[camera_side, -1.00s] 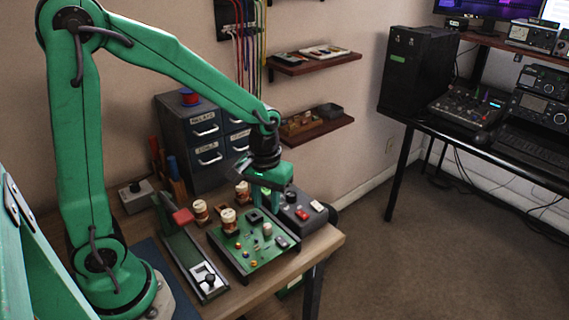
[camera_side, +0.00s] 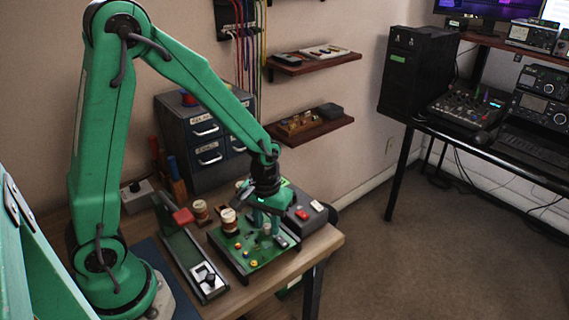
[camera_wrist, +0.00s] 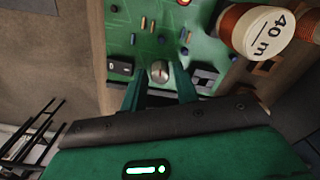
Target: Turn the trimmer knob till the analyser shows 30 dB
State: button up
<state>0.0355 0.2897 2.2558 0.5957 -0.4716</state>
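A round metallic knob (camera_wrist: 159,71) with a slot-like mark stands on the green circuit board (camera_wrist: 145,25) in the wrist view; it looks like the trimmer. My gripper (camera_wrist: 158,78) is open, with one green finger on each side of the knob. I cannot tell whether the fingers touch it. In the side view my gripper (camera_side: 266,220) points down over the right part of the board (camera_side: 234,256), and partly hides the parts there. No dB readout can be read in either view, and I cannot tell which device is the analyser.
Copper-wound coils stand close by; one marked "40 m" (camera_wrist: 272,35) is beside the fingers in the wrist view. A grey box with a red switch (camera_side: 303,214) stands right of the board. A black device with a white panel (camera_side: 207,278) lies left. The table's front edge is near.

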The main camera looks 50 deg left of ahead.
grip_shut()
jog(key=shift+m, duration=0.4)
jog(key=m, duration=1.2)
dwell(0.3)
grip_release()
dwell(0.3)
